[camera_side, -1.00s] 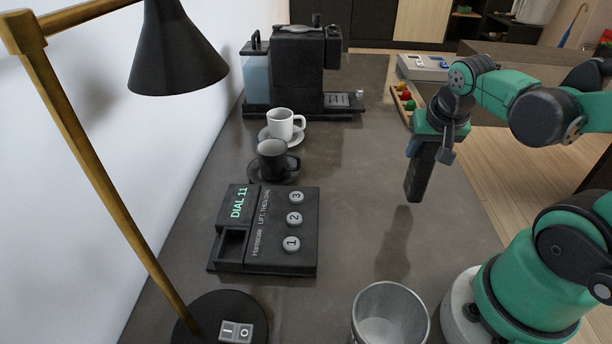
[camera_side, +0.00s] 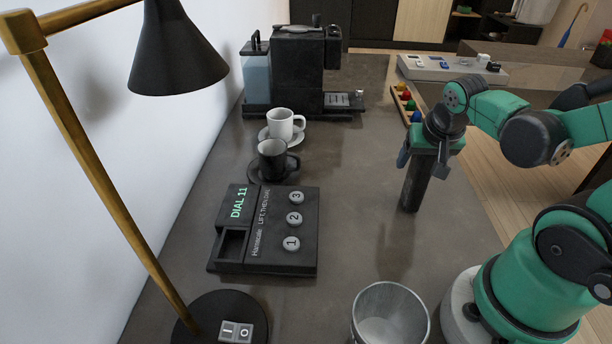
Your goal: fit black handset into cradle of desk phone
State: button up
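The black desk phone (camera_side: 268,230) lies flat on the dark counter, left of centre. Its display reads DIAL 11, and it has three round numbered buttons. Its cradle (camera_side: 231,247) is an empty recess on the phone's left side. The black handset (camera_side: 414,186) hangs upright below my gripper (camera_side: 423,158), well to the right of the phone. The gripper's fingers are on either side of its upper end, and it appears held. The handset's lower end is near the counter; I cannot tell whether it touches.
A metal cup (camera_side: 390,318) stands at the front. A dark cup (camera_side: 273,158) and a white cup (camera_side: 281,124) sit on saucers behind the phone. A coffee machine (camera_side: 298,70) stands at the back. A brass lamp (camera_side: 100,170) is at left. The counter between phone and handset is clear.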

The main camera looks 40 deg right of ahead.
jog(key=shift+r, duration=0.1)
jog(key=v, duration=1.2)
jog(key=w+a+f+n+t+y, duration=0.2)
jog(key=w+a+f+n, duration=0.1)
jog(key=w+a+n, duration=0.2)
jog(key=shift+w+a+f+n+t, duration=0.4)
jog(key=shift+w+n, duration=0.1)
jog(key=shift+n, duration=0.2)
jog(key=o, duration=0.5)
jog(key=a+n, duration=0.1)
jog(key=w+a+f+n+t+y, duration=0.1)
jog(key=shift+w+a+f+n, duration=0.15)
jog(key=shift+w+a+n, duration=0.05)
jog(key=shift+a+n, duration=0.1)
